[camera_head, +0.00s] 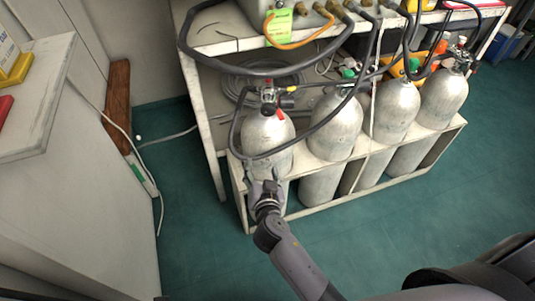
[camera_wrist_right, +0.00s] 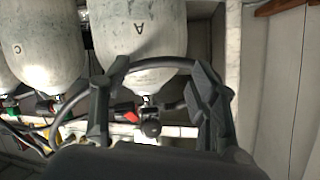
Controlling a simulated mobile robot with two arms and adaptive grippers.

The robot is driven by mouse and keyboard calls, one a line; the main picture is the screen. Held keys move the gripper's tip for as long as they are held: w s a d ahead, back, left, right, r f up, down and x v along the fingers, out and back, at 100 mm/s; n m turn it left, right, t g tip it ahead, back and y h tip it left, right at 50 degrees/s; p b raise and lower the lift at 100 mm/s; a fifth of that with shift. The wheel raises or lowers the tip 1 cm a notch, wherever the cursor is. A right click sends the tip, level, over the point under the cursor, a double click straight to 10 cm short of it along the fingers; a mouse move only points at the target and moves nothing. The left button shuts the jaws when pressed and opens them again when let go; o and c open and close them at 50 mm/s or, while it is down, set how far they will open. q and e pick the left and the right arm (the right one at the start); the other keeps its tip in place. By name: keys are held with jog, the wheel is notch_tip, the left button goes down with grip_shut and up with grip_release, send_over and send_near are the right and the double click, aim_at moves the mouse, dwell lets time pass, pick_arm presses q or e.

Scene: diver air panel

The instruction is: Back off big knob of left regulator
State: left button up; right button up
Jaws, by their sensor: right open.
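A regulator with a dark knob and hose fittings (camera_head: 268,97) sits on top of the leftmost grey cylinder (camera_head: 266,133); I cannot tell whether it is the task's left regulator. In the right wrist view the picture is inverted: the cylinder marked A (camera_wrist_right: 138,30) hangs at the top, with a dark round knob (camera_wrist_right: 151,128) below it. My right gripper (camera_head: 265,186) is in front of the lower part of the leftmost cylinder, below the regulator. It is open and empty; its fingers (camera_wrist_right: 152,95) stand apart in the wrist view. My left gripper is not in view.
More grey cylinders (camera_head: 335,126) stand to the right in a white rack (camera_head: 330,203). Black hoses loop around the cylinder tops and the bench (camera_head: 225,45) above. A green tag (camera_head: 279,27) hangs there. A grey cabinet (camera_head: 75,190) stands left; green floor (camera_head: 185,230) lies between.

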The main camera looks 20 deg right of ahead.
aim_at(268, 113)
notch_tip(268, 113, up, 12)
jog(key=d+m+t+h+b, duration=0.2)
jog(key=m+t+h, duration=0.1)
jog(key=m, duration=0.2)
jog(key=shift+p+x, duration=1.1)
jog(key=shift+x, duration=2.2)
jog(key=shift+w+a, duration=0.1)
jog(key=shift+w, duration=0.15)
jog(key=shift+w+b, duration=0.35)
jog(key=shift+w, duration=0.1)
jog(key=shift+b+x, duration=0.75)
jog(key=shift+x, duration=1.05)
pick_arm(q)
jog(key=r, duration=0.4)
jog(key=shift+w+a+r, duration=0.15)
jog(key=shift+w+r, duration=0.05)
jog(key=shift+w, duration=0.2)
pick_arm(e)
jog(key=shift+w, duration=0.1)
